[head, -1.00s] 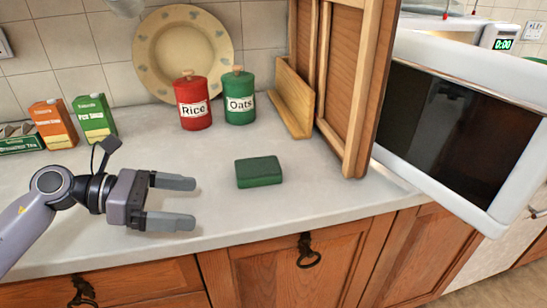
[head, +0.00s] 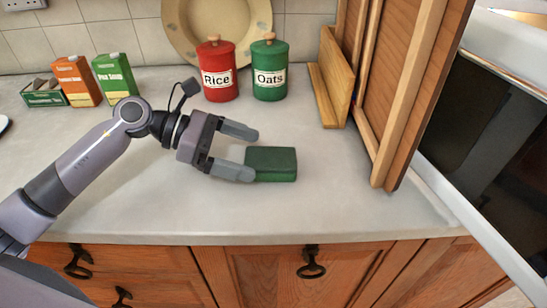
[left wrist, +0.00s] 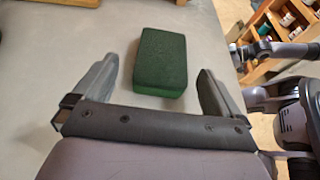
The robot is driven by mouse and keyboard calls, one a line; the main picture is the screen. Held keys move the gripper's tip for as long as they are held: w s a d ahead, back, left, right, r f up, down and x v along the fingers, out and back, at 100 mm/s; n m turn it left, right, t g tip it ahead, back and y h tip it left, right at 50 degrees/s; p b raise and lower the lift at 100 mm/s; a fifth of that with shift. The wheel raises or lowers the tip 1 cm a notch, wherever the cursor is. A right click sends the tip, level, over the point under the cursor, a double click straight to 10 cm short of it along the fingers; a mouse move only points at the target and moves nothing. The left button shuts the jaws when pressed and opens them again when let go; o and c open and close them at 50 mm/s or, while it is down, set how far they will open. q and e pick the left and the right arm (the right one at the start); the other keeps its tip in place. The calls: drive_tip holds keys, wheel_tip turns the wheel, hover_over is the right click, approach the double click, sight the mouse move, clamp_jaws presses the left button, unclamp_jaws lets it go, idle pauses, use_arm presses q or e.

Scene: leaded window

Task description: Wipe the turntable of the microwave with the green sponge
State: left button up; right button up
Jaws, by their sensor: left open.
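In the left wrist view the sponge (left wrist: 160,60) lies ahead, roughly between the lines of the two spread fingers (left wrist: 160,88), with nothing gripped. The microwave (head: 495,140) is at the right edge, partly cut off, with a dark door front. Its turntable is not visible.
A red Rice canister (head: 217,72) and a green Oats canister (head: 270,72) stand behind the sponge. Cartons (head: 76,80) stand at the back left. An open wooden cabinet door (head: 415,90) rises between sponge and microwave. The counter (head: 180,215) in front is clear.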

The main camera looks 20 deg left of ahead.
sight(259, 157)
use_arm(q)
drive_tip(key=p+x, duration=0.1)
drive_tip(key=x, duration=0.4)
drive_tip(key=shift+s+d, duration=0.1)
drive_tip(key=shift+s, duration=0.05)
drive_tip(key=shift+c, duration=0.3)
drive_tip(key=c, duration=1)
